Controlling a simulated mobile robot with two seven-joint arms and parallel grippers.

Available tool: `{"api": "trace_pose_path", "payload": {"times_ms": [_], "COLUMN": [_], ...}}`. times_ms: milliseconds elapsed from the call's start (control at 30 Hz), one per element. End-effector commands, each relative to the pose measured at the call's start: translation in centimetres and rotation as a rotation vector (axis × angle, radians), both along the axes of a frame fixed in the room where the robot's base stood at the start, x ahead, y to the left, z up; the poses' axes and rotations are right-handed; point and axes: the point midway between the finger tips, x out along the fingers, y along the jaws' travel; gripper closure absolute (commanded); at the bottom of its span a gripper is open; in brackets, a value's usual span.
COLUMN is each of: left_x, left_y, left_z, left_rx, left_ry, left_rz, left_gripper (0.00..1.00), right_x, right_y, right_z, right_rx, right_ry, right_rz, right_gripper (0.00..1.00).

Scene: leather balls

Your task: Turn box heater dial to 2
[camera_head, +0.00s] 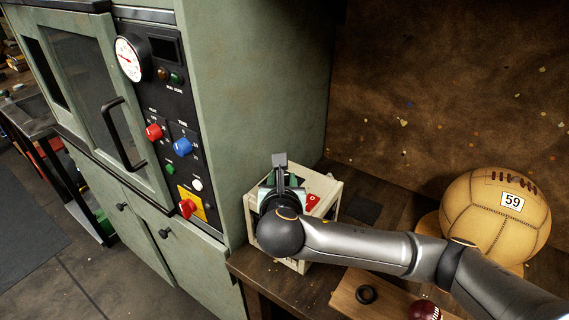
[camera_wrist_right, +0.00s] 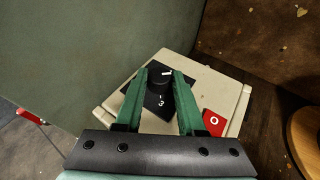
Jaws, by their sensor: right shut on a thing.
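The box heater (camera_head: 325,187) is a small cream box on the wooden bench, beside the green cabinet. It also shows in the right wrist view (camera_wrist_right: 222,82). Its black dial (camera_wrist_right: 159,85) has a white mark on top, and a "3" is readable on the black panel below it. Other numbers are hidden or too small to read. A red switch (camera_wrist_right: 214,122) marked "O" is right of the dial. My right gripper (camera_wrist_right: 161,76) is over the box, its green fingers shut on the dial from both sides. In the head view my arm covers the dial. My left gripper is not in view.
A green oven cabinet (camera_head: 230,110) with a gauge and coloured knobs stands close left of the heater. A tan ball (camera_head: 480,228) numbered 59 sits at right. A wooden board (camera_head: 345,298) with a black ring and a dark red ball lies in front.

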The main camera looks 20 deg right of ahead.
Motion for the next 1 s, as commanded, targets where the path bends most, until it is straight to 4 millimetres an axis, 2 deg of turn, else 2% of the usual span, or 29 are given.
{"api": "trace_pose_path", "payload": {"times_ms": [33, 100, 500, 1000], "left_x": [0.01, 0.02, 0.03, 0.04], "left_y": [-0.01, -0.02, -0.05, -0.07], "left_z": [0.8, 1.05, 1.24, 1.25], "left_rx": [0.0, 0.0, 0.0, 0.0], "left_ry": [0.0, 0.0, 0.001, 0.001], "left_rz": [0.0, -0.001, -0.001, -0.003], "left_gripper": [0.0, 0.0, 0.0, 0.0], "right_x": [-0.01, 0.05, 0.3, 0.39], "right_y": [0.4, 0.49, 0.72, 0.68], "right_z": [0.25, 0.13, -0.16, -0.21], "right_rx": [0.004, 0.004, 0.003, 0.002], "right_ry": [0.005, 0.004, 0.003, 0.005], "right_rz": [-0.039, -0.098, -0.345, -0.414], "right_gripper": [1.0, 1.0, 1.0, 1.0]}}
